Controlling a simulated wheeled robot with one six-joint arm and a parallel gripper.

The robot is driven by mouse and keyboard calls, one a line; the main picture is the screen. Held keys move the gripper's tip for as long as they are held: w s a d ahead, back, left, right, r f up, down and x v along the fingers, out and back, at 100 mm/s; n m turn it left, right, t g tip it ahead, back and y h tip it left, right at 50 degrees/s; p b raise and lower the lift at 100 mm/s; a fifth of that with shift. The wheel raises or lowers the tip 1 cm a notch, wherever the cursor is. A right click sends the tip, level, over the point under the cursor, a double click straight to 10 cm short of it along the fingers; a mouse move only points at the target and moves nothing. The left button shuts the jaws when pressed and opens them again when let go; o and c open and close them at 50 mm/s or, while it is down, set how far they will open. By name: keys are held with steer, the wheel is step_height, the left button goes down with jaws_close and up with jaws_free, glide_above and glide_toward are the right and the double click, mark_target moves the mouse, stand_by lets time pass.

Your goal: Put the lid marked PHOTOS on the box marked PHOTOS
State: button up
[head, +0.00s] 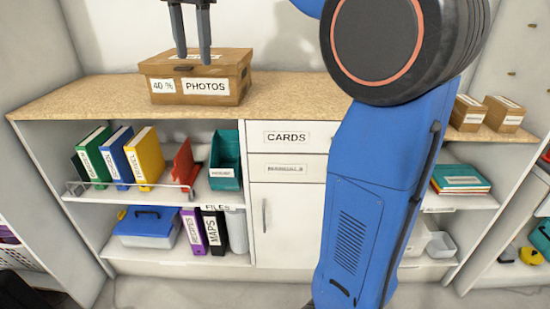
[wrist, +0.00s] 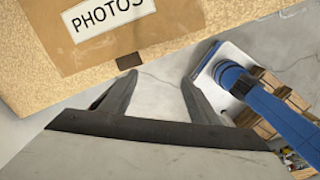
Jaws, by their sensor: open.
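The brown cardboard box marked PHOTOS (head: 238,88) stands upright on the left part of the wooden counter. Its front has a "40 %" label and a PHOTOS label. A brown lid (head: 222,59) appears to lie flat on the box, with a dark tab at its front edge and a white label partly hidden by my fingers. In the wrist view a brown face with a PHOTOS label (wrist: 108,15) and a dark tab fills the upper left, probably the lid. My gripper (head: 193,58) is open and empty above the box; its fingers also show in the wrist view (wrist: 155,92).
The wooden counter (head: 285,95) is clear right of the box, up to my arm. Two small boxes (head: 487,113) stand farther right. Below are shelves with binders (head: 145,155), a teal bin (head: 225,160), a blue case (head: 147,226), and a CARDS drawer (head: 287,137).

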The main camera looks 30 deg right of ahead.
steer(key=s+d+f+m+t, duration=0.2)
steer(key=s+f+m, duration=0.9)
steer(key=s+f, duration=0.3)
steer(key=s+d+f+m+t, duration=0.1)
steer(key=s+d+f+m, duration=0.2)
steer(key=s+f+m, duration=0.8)
step_height(320, 180, down, 8)
steer(key=s, duration=0.2)
steer(key=shift+s+t, duration=0.35)
steer(key=shift+t, duration=0.05)
